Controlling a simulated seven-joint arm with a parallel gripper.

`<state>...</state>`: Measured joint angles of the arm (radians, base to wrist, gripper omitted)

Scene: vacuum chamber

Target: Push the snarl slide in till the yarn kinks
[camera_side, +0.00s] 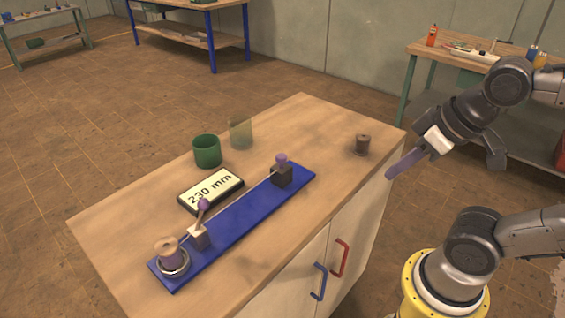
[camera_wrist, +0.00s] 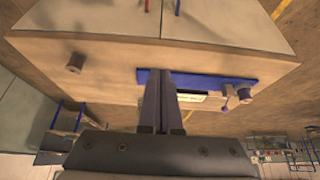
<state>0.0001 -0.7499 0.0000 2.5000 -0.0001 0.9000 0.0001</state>
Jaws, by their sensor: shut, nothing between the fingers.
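A long blue board (camera_side: 240,223) lies on the bench. Near its right end stands a dark block (camera_side: 282,176) with a purple knob on top. Toward its left end is a pale block (camera_side: 199,237) with a tilted lever and purple knob, and a brown spool (camera_side: 170,252) in a metal ring. A thin yarn line seems to run between the blocks; which part is the snarl slide is unclear. My gripper (camera_side: 391,176) is shut and empty, to the right of the board. In the wrist view its fingers (camera_wrist: 166,78) cover part of the board (camera_wrist: 210,79).
A display (camera_side: 211,191) reading 230 mm lies behind the board. A green cup (camera_side: 207,151), a translucent yellow-green cup (camera_side: 240,132) and a loose brown spool (camera_side: 362,145) stand on the wooden bench top (camera_side: 310,120). The bench top's right side is mostly clear.

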